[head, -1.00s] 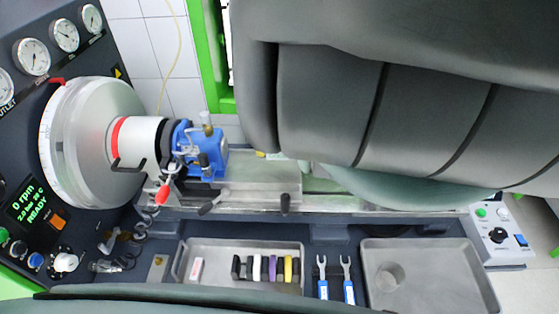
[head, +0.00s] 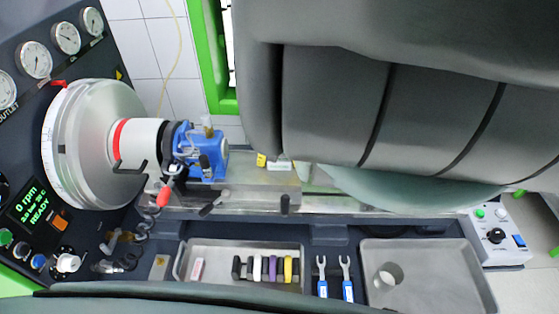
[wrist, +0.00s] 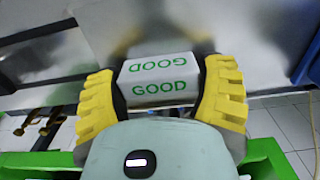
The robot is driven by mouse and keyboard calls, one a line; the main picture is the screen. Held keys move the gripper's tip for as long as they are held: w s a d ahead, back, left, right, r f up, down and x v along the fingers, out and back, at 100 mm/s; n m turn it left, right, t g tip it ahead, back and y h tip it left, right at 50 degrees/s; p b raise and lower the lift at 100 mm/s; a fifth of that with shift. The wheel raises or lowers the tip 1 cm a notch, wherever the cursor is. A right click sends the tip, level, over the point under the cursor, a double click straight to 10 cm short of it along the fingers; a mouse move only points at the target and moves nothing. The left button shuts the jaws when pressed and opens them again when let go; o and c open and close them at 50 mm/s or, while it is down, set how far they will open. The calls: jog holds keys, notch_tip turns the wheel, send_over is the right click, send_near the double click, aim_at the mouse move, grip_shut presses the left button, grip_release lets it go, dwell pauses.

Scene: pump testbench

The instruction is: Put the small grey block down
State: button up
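The small light grey block (wrist: 158,88) has green GOOD lettering on two faces. In the wrist view it sits between the yellow fingers of my gripper (wrist: 160,98), whose dark inner pads press on its two ends. In the head view the block (head: 279,165) shows as a pale piece beside a yellow fingertip (head: 261,160), over the back of the metal bed plate (head: 255,187), right of the blue pump. I cannot tell whether its underside touches the plate. My arm hides the rest of the gripper.
The blue pump (head: 208,158) stands left of the block. In front are a left tray (head: 215,248) with several coloured pieces, two blue-handled wrenches (head: 347,290), and a right tray (head: 440,270) holding a metal cup (head: 388,276). The bed plate's front part is clear.

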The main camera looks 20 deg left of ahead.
aim_at(280, 158)
jog(key=o, duration=0.4)
jog(key=shift+o, duration=0.2)
jog(key=shift+r, duration=0.1)
notch_tip(280, 158, up, 11)
jog(key=shift+f+p, duration=0.1)
jog(key=shift+p, duration=1)
jog(key=shift+a+r, duration=0.15)
jog(key=shift+r, duration=0.5)
